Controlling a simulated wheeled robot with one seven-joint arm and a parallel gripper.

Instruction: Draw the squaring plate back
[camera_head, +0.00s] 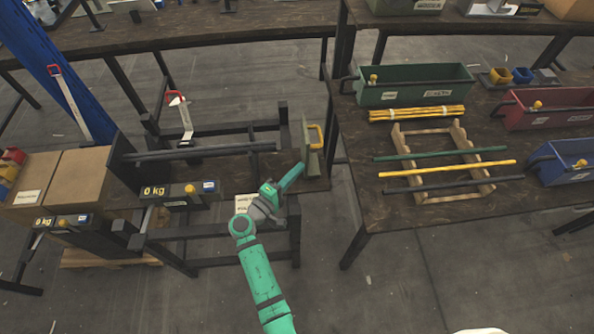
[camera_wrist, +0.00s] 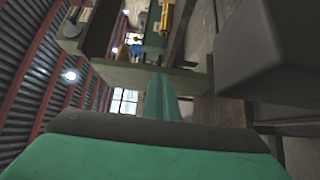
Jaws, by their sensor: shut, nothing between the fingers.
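The squaring plate (camera_head: 306,133) is a thin grey-green upright plate at the right end of the press bench, with a yellow handle (camera_head: 319,136) on its right side. My gripper (camera_head: 300,167) is shut and empty, low beside the plate's left face. In the wrist view my teal fingers (camera_wrist: 161,98) point toward a grey-green part (camera_wrist: 140,76), probably the plate or its foot. I cannot tell whether they touch it. A yellow piece (camera_wrist: 165,18) shows beyond. A dark bar (camera_head: 210,152) lies along the bench left of the plate.
A 0 kg display (camera_head: 154,191) sits on the bench front, and a red-tipped lever (camera_head: 182,115) stands behind. The table at right holds a green bin (camera_head: 414,90), a wooden rack (camera_head: 468,142) with coloured rods, a red bin (camera_head: 545,113) and a blue bin (camera_head: 572,165).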

